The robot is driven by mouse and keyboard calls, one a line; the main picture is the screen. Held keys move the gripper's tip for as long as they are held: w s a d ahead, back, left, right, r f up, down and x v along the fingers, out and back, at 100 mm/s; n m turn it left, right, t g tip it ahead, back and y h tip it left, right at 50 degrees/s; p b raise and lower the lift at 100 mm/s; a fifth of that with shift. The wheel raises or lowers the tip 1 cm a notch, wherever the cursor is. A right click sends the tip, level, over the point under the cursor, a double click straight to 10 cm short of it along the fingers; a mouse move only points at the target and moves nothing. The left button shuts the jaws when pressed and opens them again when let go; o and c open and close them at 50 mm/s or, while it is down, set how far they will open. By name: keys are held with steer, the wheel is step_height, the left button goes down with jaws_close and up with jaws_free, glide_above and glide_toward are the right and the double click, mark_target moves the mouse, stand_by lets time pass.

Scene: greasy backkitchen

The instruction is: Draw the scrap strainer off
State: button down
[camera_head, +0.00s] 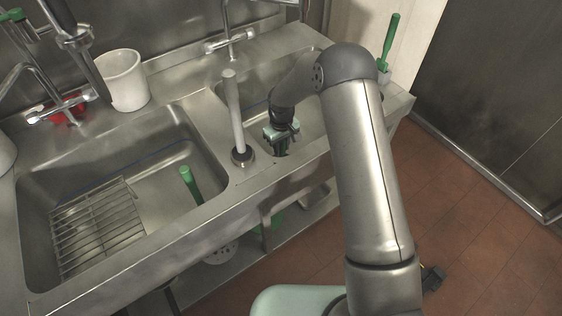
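My gripper (281,144) points down at the front rim of the right sink basin, just right of a grey upright pipe. Its fingers are small and dark here, and I cannot tell whether they are open or shut or touching anything. I cannot pick out the scrap strainer with certainty; the spot under my gripper is hidden by the gripper itself. The grey upright pipe (233,112) stands in a round metal collar (242,155) on the strip between the two basins. A pale perforated round piece (220,250) shows below the sink, partly covered by the sink front.
The left basin (155,215) holds a wire rack (98,228) and a green-handled item (189,186). A white pot (122,80) stands behind it. Taps rise at the back. A green-handled brush (390,42) stands at the back right. The tiled floor at right is mostly clear.

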steer(key=shift+r, duration=0.4)
steer(key=shift+r+p, duration=1.3)
steer(key=shift+r, duration=1.25)
